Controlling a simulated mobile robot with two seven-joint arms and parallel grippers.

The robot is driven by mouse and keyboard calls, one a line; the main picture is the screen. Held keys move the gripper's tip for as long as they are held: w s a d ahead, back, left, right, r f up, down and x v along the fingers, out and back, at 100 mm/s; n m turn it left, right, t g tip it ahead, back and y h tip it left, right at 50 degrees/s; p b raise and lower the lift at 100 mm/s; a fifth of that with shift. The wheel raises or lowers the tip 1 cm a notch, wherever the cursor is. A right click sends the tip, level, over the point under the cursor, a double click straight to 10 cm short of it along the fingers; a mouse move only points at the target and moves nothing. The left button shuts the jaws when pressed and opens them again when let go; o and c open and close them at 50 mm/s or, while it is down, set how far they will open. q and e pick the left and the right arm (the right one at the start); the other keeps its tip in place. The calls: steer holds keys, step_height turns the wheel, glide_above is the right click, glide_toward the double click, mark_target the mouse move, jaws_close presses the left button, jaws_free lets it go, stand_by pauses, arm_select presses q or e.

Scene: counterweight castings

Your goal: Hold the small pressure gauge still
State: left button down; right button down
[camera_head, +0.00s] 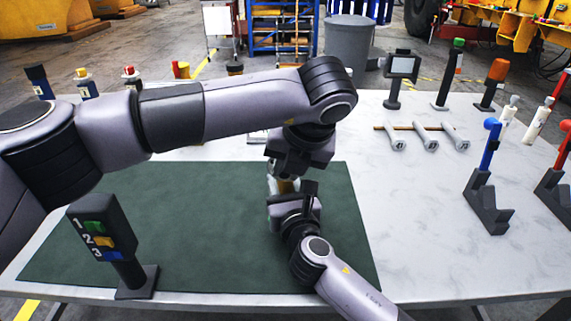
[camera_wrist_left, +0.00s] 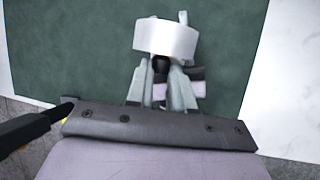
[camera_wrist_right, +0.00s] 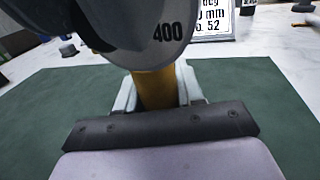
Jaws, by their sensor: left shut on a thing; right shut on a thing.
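The small pressure gauge shows in the right wrist view as a grey body marked "400" (camera_wrist_right: 165,30) above a brass stem (camera_wrist_right: 156,88). In the head view a bit of the brass stem (camera_head: 286,186) shows between my two grippers; the rest is hidden. My right gripper (camera_wrist_right: 156,95) is shut on the stem from the near side. My left gripper (camera_head: 284,176) comes down from above and is shut on the gauge. In the left wrist view a pale round part (camera_wrist_left: 166,38) sits at its fingertips; exactly where the left fingers touch is unclear.
A dark green mat (camera_head: 190,245) covers the table's middle. A post with numbered buttons (camera_head: 103,235) stands front left. A blue-handled lever on a grey base (camera_head: 487,180), a small rack of tools (camera_head: 425,138) and a screen on a stand (camera_head: 402,68) stand on the right and back.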

arm_select(q)
steer(key=shift+y, duration=0.3)
stand_by(0.4)
steer(key=c, duration=1)
jaws_free()
steer(key=shift+d, duration=0.1)
steer(key=v, duration=1.2)
arm_select(e)
steer(key=c, duration=0.6)
jaws_free()
